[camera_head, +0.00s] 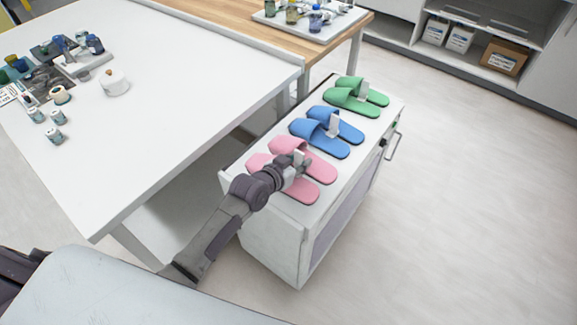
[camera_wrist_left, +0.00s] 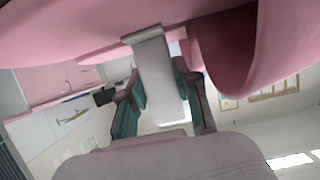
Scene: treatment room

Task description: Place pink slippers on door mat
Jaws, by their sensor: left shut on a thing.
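The pink slippers (camera_head: 312,164) are a pair at the near end of the white cabinet top (camera_head: 228,178). A pale upright tab sits between the two slippers. My left gripper (camera_head: 299,162) reaches in from the left and is shut on this tab. In the left wrist view, the tab (camera_wrist_left: 152,70) is between the fingers of the left gripper (camera_wrist_left: 160,100), and the pink slippers (camera_wrist_left: 235,65) fill the top. I cannot tell whether the slippers are lifted off the cabinet. My right gripper is not in view. No door mat shows in these frames.
Blue slippers (camera_head: 318,137) and green slippers (camera_head: 352,101) stand farther along the cabinet top, each pair with a tab. A large white table (camera_head: 170,130) with bottles and a teapot-like pot (camera_head: 114,84) is at left. The floor (camera_head: 470,210) at right is clear.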

